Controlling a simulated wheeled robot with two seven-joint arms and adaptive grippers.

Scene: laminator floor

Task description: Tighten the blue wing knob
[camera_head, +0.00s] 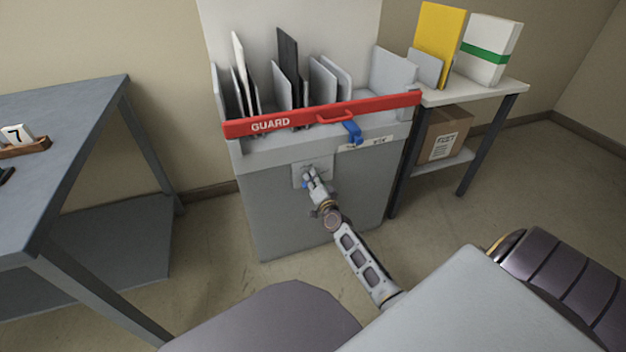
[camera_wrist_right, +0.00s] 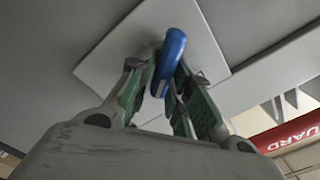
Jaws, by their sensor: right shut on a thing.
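The blue wing knob (camera_wrist_right: 170,62) sits on a pale square plate (camera_wrist_right: 125,45) in the right wrist view. In the head view the plate (camera_head: 322,168) is on the front of the grey cabinet, and only a bit of the knob (camera_head: 306,184) shows beside the fingers. My right gripper (camera_wrist_right: 168,80) is shut on the knob, with a green-padded finger on each side of it. In the head view the right gripper (camera_head: 310,178) reaches up to the plate from below. My left gripper is not in view.
A red GUARD bar (camera_head: 325,113) with a blue latch (camera_head: 353,131) crosses the cabinet (camera_head: 280,215) above the plate. Upright panels stand behind it. A grey table (camera_head: 70,115) is at left, and a shelf (camera_head: 485,92) with a carton (camera_head: 443,135) is at right.

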